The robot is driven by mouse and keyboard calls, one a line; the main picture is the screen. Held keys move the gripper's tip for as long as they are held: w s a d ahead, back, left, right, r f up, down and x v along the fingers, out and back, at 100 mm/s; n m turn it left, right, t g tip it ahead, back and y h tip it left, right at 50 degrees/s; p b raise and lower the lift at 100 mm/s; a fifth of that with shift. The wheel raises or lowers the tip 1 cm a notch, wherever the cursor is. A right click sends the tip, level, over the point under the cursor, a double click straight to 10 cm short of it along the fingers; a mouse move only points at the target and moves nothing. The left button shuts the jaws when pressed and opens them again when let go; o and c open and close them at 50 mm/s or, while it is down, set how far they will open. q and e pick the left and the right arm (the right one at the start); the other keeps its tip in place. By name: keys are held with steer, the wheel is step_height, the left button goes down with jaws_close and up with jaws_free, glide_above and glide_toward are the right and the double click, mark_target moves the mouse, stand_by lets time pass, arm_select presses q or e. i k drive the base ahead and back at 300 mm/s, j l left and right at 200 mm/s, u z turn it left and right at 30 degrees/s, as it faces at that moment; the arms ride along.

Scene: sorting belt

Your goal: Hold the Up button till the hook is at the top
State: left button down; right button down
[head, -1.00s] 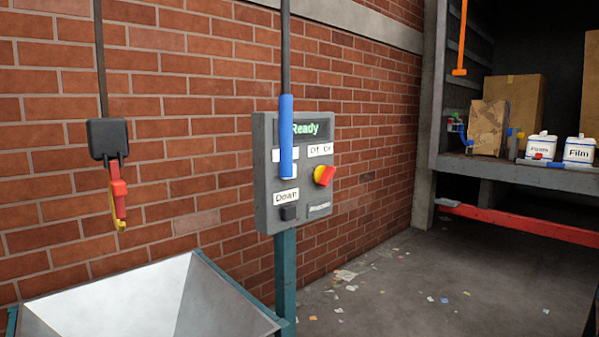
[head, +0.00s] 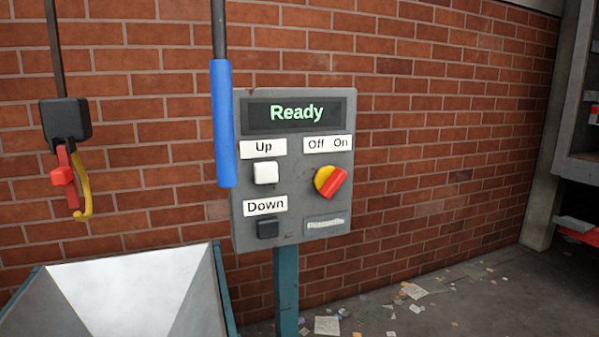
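The grey control box (head: 294,215) stands on a teal post in front of the brick wall. Its display (head: 296,113) reads "Ready" in green. The white Up button (head: 265,173) is at the left under its "Up" label, with nothing touching it. The dark Down button (head: 267,229) is below it. A red and yellow Off/On knob (head: 331,182) is at the right. The hook (head: 81,195) is yellow with a red latch and hangs from a black block (head: 65,120) on a dark cable at the left. Neither of my grippers is in view.
A blue handle (head: 222,124) hangs on a dark rod just left of the box, close to the Up button. A metal hopper (head: 130,290) with teal edges is at the lower left, below the hook. Paper scraps (head: 415,291) litter the floor at right.

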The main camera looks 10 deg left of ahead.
mark_target(266, 172)
steer(key=i+l+u, duration=0.1)
steer(key=l, duration=0.3)
steer(key=i+l+u, duration=0.1)
steer(key=l, duration=0.3)
steer(key=i+l+u, duration=0.1)
steer(key=l, duration=0.3)
steer(key=i+l+u, duration=0.1)
steer(key=l, duration=0.35)
steer(key=i, duration=0.1)
